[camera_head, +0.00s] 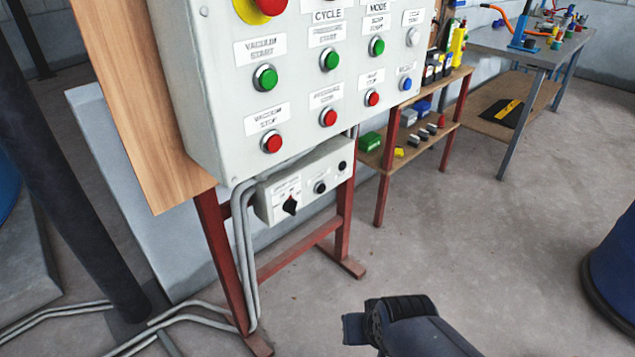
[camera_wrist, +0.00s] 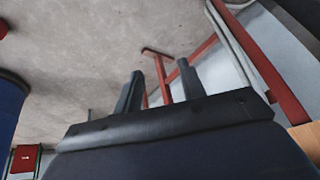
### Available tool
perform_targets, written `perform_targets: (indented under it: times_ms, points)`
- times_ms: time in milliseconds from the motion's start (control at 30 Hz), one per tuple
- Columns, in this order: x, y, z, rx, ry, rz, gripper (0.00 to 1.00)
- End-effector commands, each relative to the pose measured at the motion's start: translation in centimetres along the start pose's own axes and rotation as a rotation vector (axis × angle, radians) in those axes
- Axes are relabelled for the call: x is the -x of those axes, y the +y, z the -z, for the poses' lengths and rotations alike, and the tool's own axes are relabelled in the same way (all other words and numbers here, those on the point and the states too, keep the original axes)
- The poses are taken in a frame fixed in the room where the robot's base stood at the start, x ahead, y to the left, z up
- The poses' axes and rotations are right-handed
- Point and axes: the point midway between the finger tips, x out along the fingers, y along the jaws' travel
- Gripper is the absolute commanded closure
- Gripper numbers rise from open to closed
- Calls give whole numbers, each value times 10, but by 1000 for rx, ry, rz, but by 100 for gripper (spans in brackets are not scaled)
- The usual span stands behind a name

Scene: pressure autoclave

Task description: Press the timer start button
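The grey control panel (camera_head: 222,95) stands at the upper left of the head view, with several buttons under white labels. A white button (camera_head: 413,37) sits at its upper right, above a blue button (camera_head: 406,83). Their labels are too blurred to read surely, so I cannot tell which is the timer start button. Green buttons are labelled vacuum start (camera_head: 265,77) and pressure start (camera_head: 329,59); a third green button (camera_head: 376,46) has an unclear start label. My gripper (camera_wrist: 160,68) is open and empty in the wrist view. My arm's end shows low in the head view, below and apart from the panel.
A smaller switch box (camera_head: 262,206) with a black knob hangs under the panel. A red frame (camera_head: 215,245) and grey conduits (camera_head: 245,265) stand below. A shelf (camera_head: 450,90) and a workbench (camera_head: 500,45) are at the right. A dark blue drum (camera_head: 615,265) stands far right. Floor between is clear.

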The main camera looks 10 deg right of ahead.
Motion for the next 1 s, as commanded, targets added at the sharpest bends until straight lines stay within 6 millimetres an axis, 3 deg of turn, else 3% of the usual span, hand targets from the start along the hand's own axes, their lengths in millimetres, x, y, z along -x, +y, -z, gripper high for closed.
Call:
perform_targets:
  times_ms: [467,1000]
  points:
    - [0,0,0,0,0,0,100]
    - [0,0,0,0,0,0,100]
